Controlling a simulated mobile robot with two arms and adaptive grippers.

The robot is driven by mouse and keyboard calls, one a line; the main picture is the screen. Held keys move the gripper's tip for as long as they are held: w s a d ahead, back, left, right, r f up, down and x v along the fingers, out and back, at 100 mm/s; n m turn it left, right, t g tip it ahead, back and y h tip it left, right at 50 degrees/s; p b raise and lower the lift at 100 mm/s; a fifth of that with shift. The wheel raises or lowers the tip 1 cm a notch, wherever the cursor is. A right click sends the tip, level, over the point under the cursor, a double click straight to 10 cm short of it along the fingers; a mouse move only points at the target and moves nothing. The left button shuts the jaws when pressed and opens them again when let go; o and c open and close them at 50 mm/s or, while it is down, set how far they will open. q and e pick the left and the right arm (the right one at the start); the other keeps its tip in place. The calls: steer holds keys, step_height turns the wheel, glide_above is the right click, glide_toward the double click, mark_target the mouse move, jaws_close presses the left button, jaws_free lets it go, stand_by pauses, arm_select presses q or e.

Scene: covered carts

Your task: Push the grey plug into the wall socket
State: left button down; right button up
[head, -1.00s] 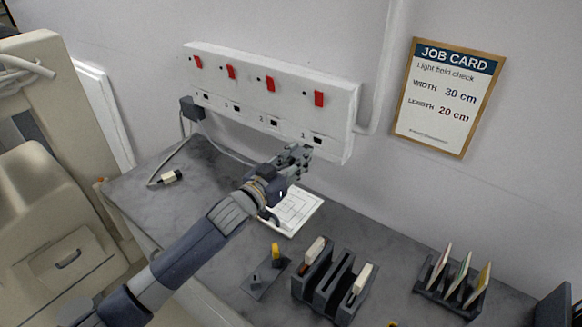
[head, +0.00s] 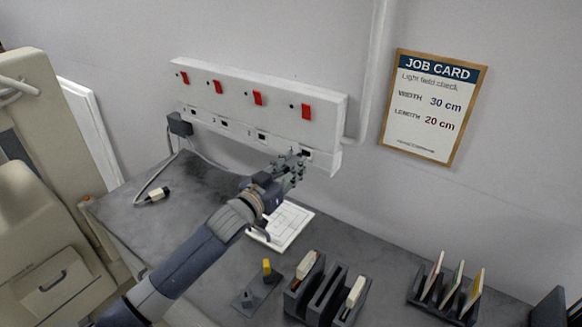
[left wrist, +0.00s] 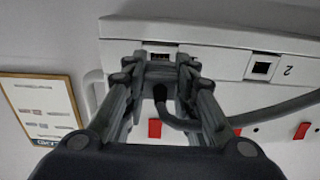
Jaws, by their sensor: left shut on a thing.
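The white wall socket strip (head: 232,125) has a row of red switches above small dark sockets. My left gripper (head: 294,163) is at the rightmost socket, its fingertips overlapping the front of the strip. In the left wrist view, the left gripper (left wrist: 160,68) is shut on the dark grey plug (left wrist: 159,91), mostly hidden between the fingers. A grey cable (left wrist: 185,125) bends away from the plug to the right. The socket opening (left wrist: 161,56) lies straight ahead of the fingertips. I cannot tell whether the plug has entered it. My right gripper is not in view.
A dark box (head: 180,124) sits at the strip's left end, with a cable to a pale-tipped connector (head: 153,196) on the desk. The job card (head: 433,107) hangs right.

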arm_select(q)
steer(key=shift+r+p, duration=0.1)
steer(key=shift+p, duration=0.25)
stand_by(0.5)
stand_by(0.7)
steer(key=shift+b+x, duration=0.65)
steer(key=shift+x, duration=1)
steer(key=c, duration=1.2)
jaws_free()
steer(key=shift+d, duration=0.1)
steer(key=shift+s, duration=0.1)
steer(key=v, duration=1.1)
steer(key=shift+s+a, duration=0.3)
steer(key=shift+a, duration=0.05)
